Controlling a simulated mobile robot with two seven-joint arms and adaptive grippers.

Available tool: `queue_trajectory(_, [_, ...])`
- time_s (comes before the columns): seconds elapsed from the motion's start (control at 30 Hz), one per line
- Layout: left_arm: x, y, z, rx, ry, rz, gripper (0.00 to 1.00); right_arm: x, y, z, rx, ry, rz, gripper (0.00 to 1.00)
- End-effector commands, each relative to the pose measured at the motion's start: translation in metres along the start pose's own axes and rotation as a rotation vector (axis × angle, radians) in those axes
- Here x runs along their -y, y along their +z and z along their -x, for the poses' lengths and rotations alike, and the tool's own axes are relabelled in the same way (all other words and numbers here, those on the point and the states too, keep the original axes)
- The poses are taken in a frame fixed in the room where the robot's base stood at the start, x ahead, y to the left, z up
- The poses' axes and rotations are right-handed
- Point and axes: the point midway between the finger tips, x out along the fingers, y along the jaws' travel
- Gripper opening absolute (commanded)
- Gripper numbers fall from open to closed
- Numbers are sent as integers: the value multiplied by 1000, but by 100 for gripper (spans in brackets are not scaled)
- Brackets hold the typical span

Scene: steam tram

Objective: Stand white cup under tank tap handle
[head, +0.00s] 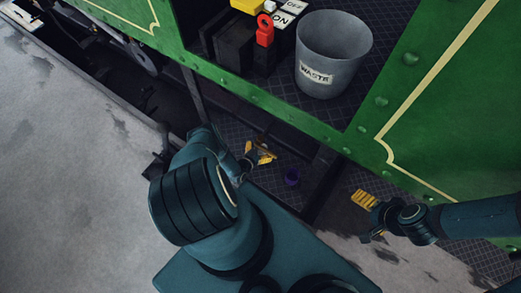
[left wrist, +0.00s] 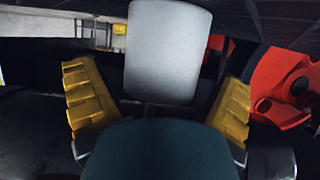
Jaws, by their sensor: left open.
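A smooth pale white, rounded body, which looks like the white cup (left wrist: 168,50), stands in front of my left gripper in the left wrist view. My left gripper (left wrist: 160,103) is open, with one yellow finger on each side of that view. The white body is seen between and beyond the fingers, and I cannot tell if they touch it. In the head view my left gripper (head: 261,154) is low, beside the green tram side; no white cup shows there. My right gripper (head: 363,217) is open and empty at the right. I cannot make out the tank tap handle.
A grey waste bin (head: 333,55) and a red lever (head: 265,30) are on the tram floor. A red round part (left wrist: 285,88) is at right in the left wrist view. Pale paving (head: 60,190) is clear.

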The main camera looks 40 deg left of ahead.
Motion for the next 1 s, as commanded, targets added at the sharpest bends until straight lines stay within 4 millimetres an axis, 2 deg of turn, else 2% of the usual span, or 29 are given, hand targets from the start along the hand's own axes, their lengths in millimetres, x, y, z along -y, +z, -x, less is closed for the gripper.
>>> queue_trajectory(0.17, [0,-3,3,1,0,1,95,0,0,1,0,0,0,95])
queue_trajectory(0.7, [0,-4,103,2,0,0,95,12,3,32,15,-1,-2,95])
queue_trajectory(0.83, [0,-3,116,1,0,0,95,13,3,34,17,-1,-3,95])
queue_trajectory(1.0, [0,-3,121,-1,0,0,95,13,3,34,18,-1,-3,95])
